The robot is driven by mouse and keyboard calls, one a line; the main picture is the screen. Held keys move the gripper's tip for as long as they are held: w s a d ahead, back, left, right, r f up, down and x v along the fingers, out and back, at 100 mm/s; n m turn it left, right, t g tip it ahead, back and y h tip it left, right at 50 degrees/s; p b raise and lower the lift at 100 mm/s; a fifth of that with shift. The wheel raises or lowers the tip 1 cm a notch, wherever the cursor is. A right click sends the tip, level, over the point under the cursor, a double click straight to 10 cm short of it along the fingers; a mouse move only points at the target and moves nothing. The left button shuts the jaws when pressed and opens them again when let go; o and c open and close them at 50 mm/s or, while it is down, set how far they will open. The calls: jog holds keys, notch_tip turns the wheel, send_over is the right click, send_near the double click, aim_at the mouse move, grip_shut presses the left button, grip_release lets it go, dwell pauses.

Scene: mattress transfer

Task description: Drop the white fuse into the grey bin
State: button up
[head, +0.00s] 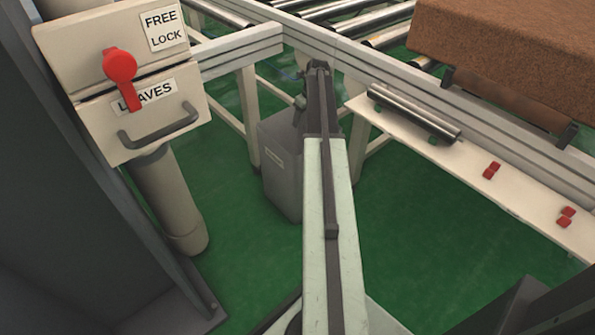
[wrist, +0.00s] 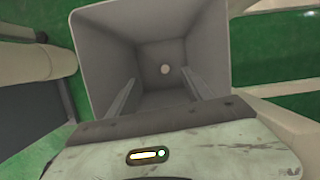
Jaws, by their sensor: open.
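The grey bin (head: 283,180) stands on the green floor beneath the end of my arm in the head view. In the wrist view I look straight down into the bin (wrist: 105,50), whose walls narrow to a square floor. A small pale round thing, which looks like the white fuse (wrist: 165,69), shows inside near the middle of that floor, apart from my fingers. My gripper (wrist: 159,78) is open, its two fingers spread over the bin's mouth with nothing between them. In the head view my gripper is small and dark above the bin, and the fuse is hidden.
A cream box (head: 120,75) with a red lever and a drawer labelled LEAVES stands at left. A roller conveyor (head: 380,40) carries a brown mattress (head: 510,45) at right. A cream shelf (head: 470,165) holds a metal roller (head: 415,112) and red clips (head: 491,171).

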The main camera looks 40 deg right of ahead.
jog(key=p+v, duration=0.5)
jog(key=v, duration=0.1)
dwell(0.3)
